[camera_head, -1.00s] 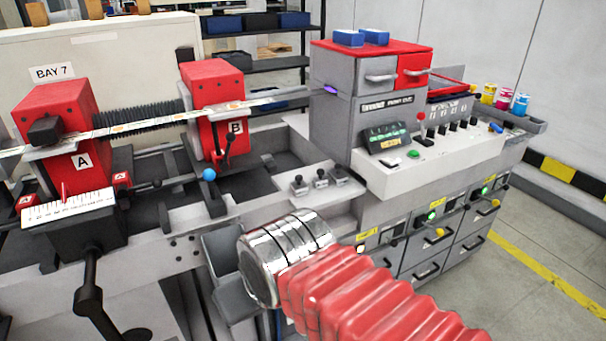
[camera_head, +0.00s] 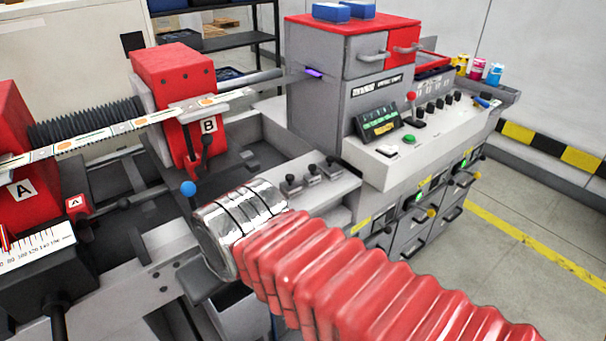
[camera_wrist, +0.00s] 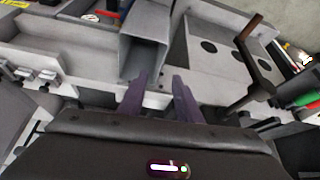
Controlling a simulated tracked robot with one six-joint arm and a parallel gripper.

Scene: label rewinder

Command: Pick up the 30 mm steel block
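Three small steel blocks with dark knobs stand in a row on a pale ledge: a left block (camera_head: 291,186), a middle block (camera_head: 312,176) and a right block (camera_head: 332,166). I cannot read their sizes, so I cannot tell which is the 30 mm one. The wrist view shows small knobbed blocks (camera_wrist: 47,77) at its left edge, to the left of my gripper. My gripper (camera_wrist: 161,82) has its two purple fingers apart with nothing between them. In the head view my red-sleeved arm and shiny wrist hide the gripper.
The ledge (camera_head: 338,190) adjoins the grey control cabinet (camera_head: 313,95). A blue-knobbed lever (camera_head: 189,188) rises left of the blocks. Red unit B (camera_head: 172,75) stands behind. An open grey bin (camera_wrist: 148,45) lies beyond my fingers in the wrist view.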

